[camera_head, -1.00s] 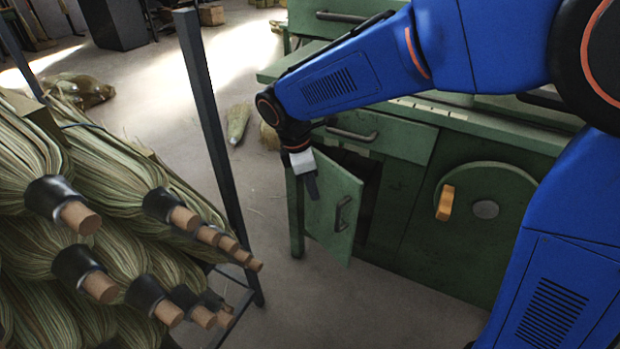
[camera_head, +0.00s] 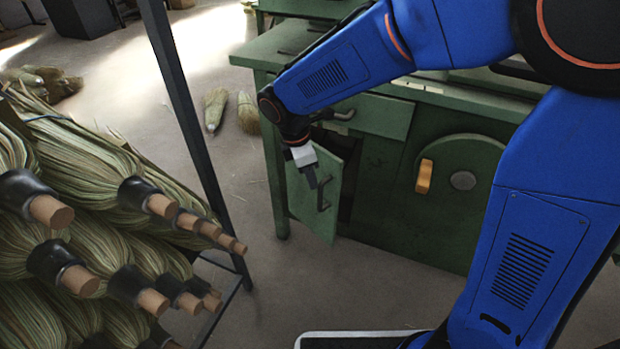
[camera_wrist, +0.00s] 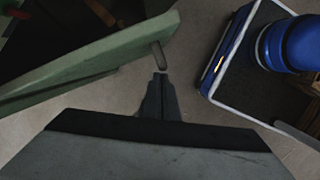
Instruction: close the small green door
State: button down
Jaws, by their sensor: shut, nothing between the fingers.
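The small green door (camera_head: 316,192) is on the front of the green workbench. In the head view it stands partly open, with a dark gap along its right side. It carries a dark handle (camera_head: 323,190). My gripper (camera_head: 311,180) is shut and empty, in front of the door's outer face near its upper part. In the wrist view the door (camera_wrist: 90,62) runs across the upper left, and my shut fingers (camera_wrist: 159,80) point at its edge beside the handle (camera_wrist: 159,56). I cannot tell whether they touch it.
The green workbench (camera_head: 385,195) has a drawer above the door and a round cover with an orange handle (camera_head: 424,176) to its right. A dark metal rack (camera_head: 190,115) of brooms (camera_head: 90,180) stands at the left.

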aim_at(330, 167)
jog(key=d+n, duration=0.1)
jog(key=w+d+n, duration=0.1)
jog(key=w+d, duration=0.1)
jog(key=d, duration=0.1)
jog(key=shift+w+n+t, duration=0.25)
jog(key=shift+n+t, duration=0.05)
jog(key=shift+n, duration=0.1)
jog(key=shift+w+d+n, duration=0.65)
jog(key=shift+d+n, duration=0.1)
jog(key=shift+n, duration=0.35)
jog(key=shift+a, duration=0.1)
jog(key=shift+s+a+r, duration=0.1)
jog(key=shift+s+a, duration=0.15)
jog(key=s+a+r, duration=0.2)
jog(key=shift+s+a, duration=0.15)
jog(key=shift+a, duration=0.2)
jog(key=v, duration=0.8)
jog(key=shift+d+r, duration=0.25)
jog(key=shift+r, duration=0.1)
